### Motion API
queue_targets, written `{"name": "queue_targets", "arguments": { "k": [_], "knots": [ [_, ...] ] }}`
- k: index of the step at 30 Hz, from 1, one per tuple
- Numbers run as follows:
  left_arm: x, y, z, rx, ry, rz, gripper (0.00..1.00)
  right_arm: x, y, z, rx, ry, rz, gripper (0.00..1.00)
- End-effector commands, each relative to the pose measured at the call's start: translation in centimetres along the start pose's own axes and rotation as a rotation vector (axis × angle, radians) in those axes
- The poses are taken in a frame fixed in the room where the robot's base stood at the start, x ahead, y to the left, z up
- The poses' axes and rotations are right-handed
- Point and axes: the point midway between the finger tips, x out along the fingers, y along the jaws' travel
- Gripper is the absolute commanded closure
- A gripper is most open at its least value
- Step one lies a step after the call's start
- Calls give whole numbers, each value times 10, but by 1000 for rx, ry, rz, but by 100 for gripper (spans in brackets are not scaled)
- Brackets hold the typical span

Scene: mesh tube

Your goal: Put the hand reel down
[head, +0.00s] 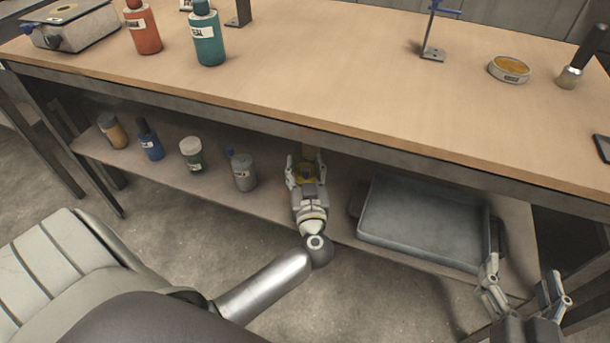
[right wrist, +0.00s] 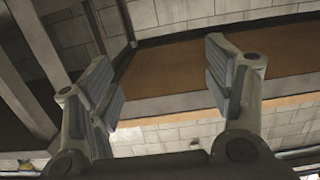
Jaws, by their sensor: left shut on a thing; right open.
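The hand reel (head: 305,174) is a small yellowish piece, mostly hidden between the fingers of my left gripper (head: 306,168). That gripper is shut on it at the lower shelf, under the front edge of the worktop. I cannot tell whether the reel touches the shelf. My right gripper (head: 522,283) is open and empty at the lower right of the head view, in front of the shelf's right end. In the right wrist view its two fingers (right wrist: 160,80) stand wide apart with nothing between them.
The lower shelf (head: 275,205) holds several bottles and jars, the nearest a grey one (head: 243,171) left of my left gripper. A grey tray (head: 425,228) lies to its right. The worktop edge (head: 290,130) overhangs closely. Worktop items include a teal bottle (head: 207,38) and a round tin (head: 509,70).

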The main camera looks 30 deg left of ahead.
Motion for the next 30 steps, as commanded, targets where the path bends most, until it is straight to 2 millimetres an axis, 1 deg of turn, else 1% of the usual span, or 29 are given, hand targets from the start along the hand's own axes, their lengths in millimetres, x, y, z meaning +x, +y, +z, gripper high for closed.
{"name": "queue_targets", "arguments": {
  "k": [1,6,9,11,15,25,26,30],
  "knots": [
    [0,0,5,0,1,0,92,2,-2,-7,1,52,-3,26],
    [0,1,13,-1,1,1,92,1,-6,-39,4,220,-13,26],
    [0,0,16,-1,1,1,92,-2,-8,-52,6,291,-17,26],
    [0,0,17,-1,1,1,92,-3,-8,-58,7,320,-18,26],
    [0,0,17,-2,1,0,92,-5,-9,-64,8,348,-20,26],
    [0,0,19,0,0,0,92,-4,-8,-63,7,339,-19,26],
    [0,0,20,-1,-1,0,48,-4,-8,-62,7,335,-19,26],
    [0,0,20,-1,-1,0,30,-4,-8,-62,7,335,-19,26]
  ]
}}
